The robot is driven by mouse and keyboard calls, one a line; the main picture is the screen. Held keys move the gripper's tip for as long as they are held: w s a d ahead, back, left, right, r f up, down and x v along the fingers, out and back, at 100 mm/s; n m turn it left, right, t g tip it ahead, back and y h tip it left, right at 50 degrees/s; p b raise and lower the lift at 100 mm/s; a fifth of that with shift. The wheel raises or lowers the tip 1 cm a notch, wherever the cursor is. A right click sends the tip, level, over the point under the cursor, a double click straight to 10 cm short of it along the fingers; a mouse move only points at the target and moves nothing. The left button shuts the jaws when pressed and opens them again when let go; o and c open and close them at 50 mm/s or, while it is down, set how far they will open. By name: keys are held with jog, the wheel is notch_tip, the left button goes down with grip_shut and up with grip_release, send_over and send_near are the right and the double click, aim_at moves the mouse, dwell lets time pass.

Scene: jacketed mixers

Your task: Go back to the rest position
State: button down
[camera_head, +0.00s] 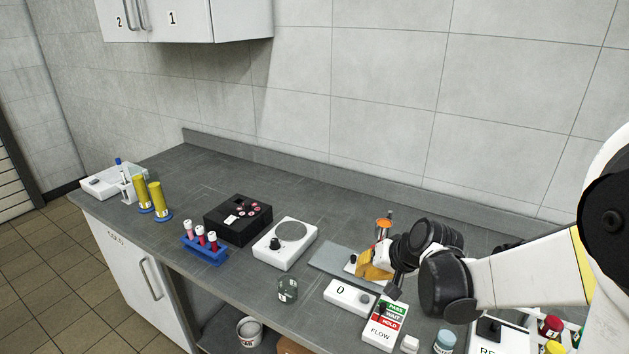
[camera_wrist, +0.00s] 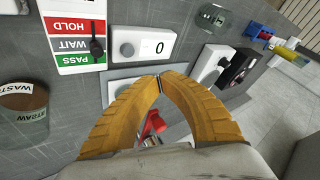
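My gripper (camera_head: 366,268) has yellow-orange fingers and hangs low over the counter, above the right part of a flat grey plate (camera_head: 328,257). In the wrist view the fingers of my gripper (camera_wrist: 159,79) arch inward and their tips meet, with no object seen held between them. A red part (camera_wrist: 154,124) shows through the gap between the fingers, below them; what it belongs to is mostly hidden. My arm reaches in from the right in the head view.
A white box marked 0 (camera_head: 349,297) and a FLOW panel (camera_head: 384,325) lie in front. A white stirrer plate (camera_head: 286,243), black box (camera_head: 238,219) and blue tube rack (camera_head: 204,247) stand left. The wall is behind.

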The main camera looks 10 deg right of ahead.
jog(key=s+r+n+h, duration=0.1)
jog(key=s+r, duration=0.4)
jog(key=s, duration=0.5)
jog(key=s+r+n+h, duration=0.1)
jog(key=s+r, duration=0.4)
jog(key=s, duration=0.5)
jog(key=shift+s+d+n+t+h, duration=0.3)
jog(key=shift+d+n+t+h, duration=0.1)
jog(key=shift+h, duration=0.4)
